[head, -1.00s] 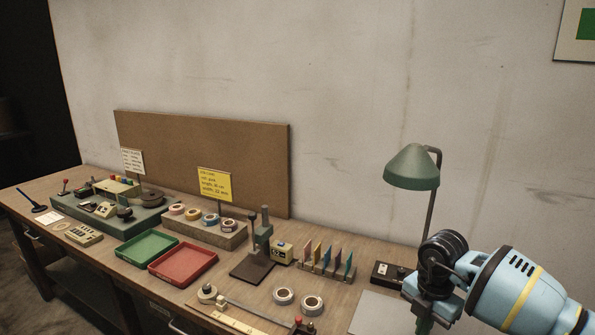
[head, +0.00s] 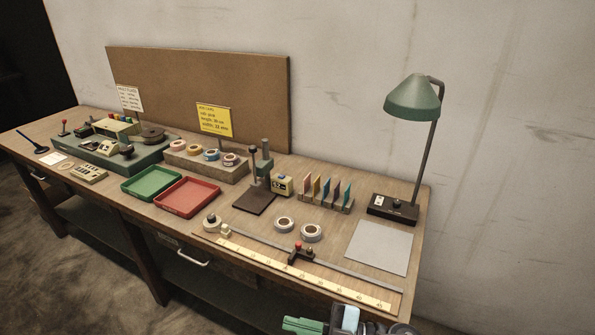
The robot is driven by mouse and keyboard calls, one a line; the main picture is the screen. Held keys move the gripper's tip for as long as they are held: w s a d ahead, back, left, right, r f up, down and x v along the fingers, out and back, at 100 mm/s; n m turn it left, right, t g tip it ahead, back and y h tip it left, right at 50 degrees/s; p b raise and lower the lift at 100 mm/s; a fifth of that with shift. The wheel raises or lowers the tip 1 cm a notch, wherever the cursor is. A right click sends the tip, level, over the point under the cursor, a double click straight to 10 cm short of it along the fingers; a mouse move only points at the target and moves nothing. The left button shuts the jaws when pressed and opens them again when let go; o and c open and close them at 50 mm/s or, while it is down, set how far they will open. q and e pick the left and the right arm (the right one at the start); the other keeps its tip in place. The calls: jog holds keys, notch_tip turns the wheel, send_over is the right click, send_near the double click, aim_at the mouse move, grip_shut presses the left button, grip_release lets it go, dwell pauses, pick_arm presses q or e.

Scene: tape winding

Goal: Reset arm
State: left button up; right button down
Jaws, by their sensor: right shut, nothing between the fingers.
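My right gripper (head: 303,325) shows at the bottom edge, right of centre, in front of the bench's front edge. Its green finger part points left and is shut, with nothing held. Behind it are a pale blue piece and dark wrist parts, cut off by the picture's lower edge. It is apart from everything on the bench. My left gripper and arm are not in view.
The wooden bench (head: 418,215) carries a ruler strip (head: 300,272), two tape rolls (head: 312,232), a red tray (head: 187,197), a green tray (head: 152,183), a grey mat (head: 380,247) and a green lamp (head: 413,98). Floor at lower left is clear.

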jog(key=s+d+f+m+t+h, duration=0.5)
jog(key=d+f+m+t+h, duration=0.65)
jog(key=m, duration=0.55)
jog(key=s+d+f+m+g+h, duration=0.2)
jog(key=s+d+f+g, duration=0.1)
jog(key=s, duration=0.5)
jog(key=s+d+f+m+g+h, duration=0.1)
jog(key=s+d+f+g+h, duration=0.2)
jog(key=s+f, duration=0.4)
jog(key=s+d+g, duration=0.1)
jog(key=d, duration=0.1)
jog(key=shift+s+d+f+m, duration=0.3)
jog(key=shift+s+f+m, duration=0.05)
jog(key=shift+s+m, duration=0.05)
